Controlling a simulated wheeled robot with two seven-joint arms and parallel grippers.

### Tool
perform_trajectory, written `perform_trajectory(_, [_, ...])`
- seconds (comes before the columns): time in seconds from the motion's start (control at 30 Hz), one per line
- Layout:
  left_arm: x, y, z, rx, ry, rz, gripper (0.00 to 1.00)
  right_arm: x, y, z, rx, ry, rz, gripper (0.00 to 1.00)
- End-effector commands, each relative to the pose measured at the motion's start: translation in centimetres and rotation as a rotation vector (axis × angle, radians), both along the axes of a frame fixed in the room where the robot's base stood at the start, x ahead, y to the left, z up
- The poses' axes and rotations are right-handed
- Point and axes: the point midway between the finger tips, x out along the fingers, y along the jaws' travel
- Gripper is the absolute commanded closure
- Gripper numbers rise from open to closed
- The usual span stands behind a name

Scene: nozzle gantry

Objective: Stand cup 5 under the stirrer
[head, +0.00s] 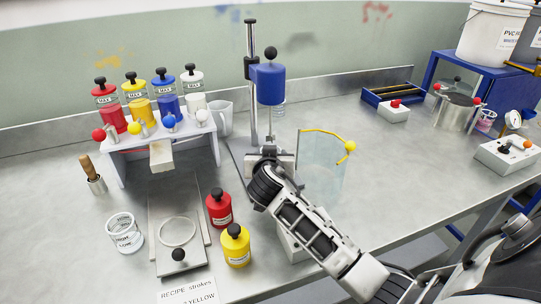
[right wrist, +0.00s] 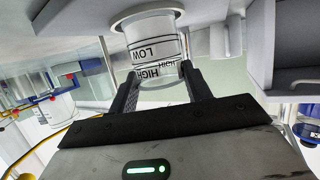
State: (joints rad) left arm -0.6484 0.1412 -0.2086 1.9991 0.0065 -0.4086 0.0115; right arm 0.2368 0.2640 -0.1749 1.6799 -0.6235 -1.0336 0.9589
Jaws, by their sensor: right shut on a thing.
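The stirrer (head: 267,83) has a blue motor head on an upright metal post at the middle back. My right gripper (head: 268,158) is below the blue head, near the foot of the post. In the right wrist view my right gripper (right wrist: 163,86) is shut on a clear cup (right wrist: 151,50) with LOW and HIGH marks. The cup's number cannot be read, and the gripper hides the cup in the head view. I cannot tell whether the cup touches the stirrer's base. My left gripper is not in view.
A clear shield (head: 320,165) with a yellow edge stands right of the stirrer. A nozzle rack (head: 118,160) with coloured bottles is at left. Another clear cup (head: 125,233), a red bottle (head: 219,209) and a yellow bottle (head: 236,245) stand in front. The right bench has free room.

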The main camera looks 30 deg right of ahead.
Motion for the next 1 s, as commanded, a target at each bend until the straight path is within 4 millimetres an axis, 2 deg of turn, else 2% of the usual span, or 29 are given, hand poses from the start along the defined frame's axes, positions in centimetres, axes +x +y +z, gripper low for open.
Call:
perform_trajectory(0.03, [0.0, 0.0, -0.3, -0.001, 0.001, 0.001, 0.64, 0.0, 0.0, -0.3, 0.000, -0.001, 0.000, 0.80])
perform_trajectory(0.07, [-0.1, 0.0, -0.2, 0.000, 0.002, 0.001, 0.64, 0.0, 0.0, -0.2, 0.000, 0.000, 0.000, 0.46])
perform_trajectory(0.1, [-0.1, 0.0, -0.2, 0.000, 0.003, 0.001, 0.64, 0.0, 0.0, -0.2, 0.000, 0.000, 0.000, 0.35])
perform_trajectory(0.13, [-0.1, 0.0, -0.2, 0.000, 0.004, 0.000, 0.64, 0.0, 0.0, -0.2, 0.000, 0.000, 0.000, 0.29])
perform_trajectory(0.47, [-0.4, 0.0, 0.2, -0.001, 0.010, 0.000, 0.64, 0.0, 0.0, 0.4, -0.001, 0.001, 0.000, 0.29])
perform_trajectory(0.8, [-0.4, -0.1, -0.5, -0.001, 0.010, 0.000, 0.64, -4.1, 2.9, 1.8, 0.004, 0.000, 0.000, 0.29])
perform_trajectory(1.0, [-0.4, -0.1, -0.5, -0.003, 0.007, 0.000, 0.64, -5.6, 4.0, 2.6, 0.001, -0.001, 0.000, 0.29])
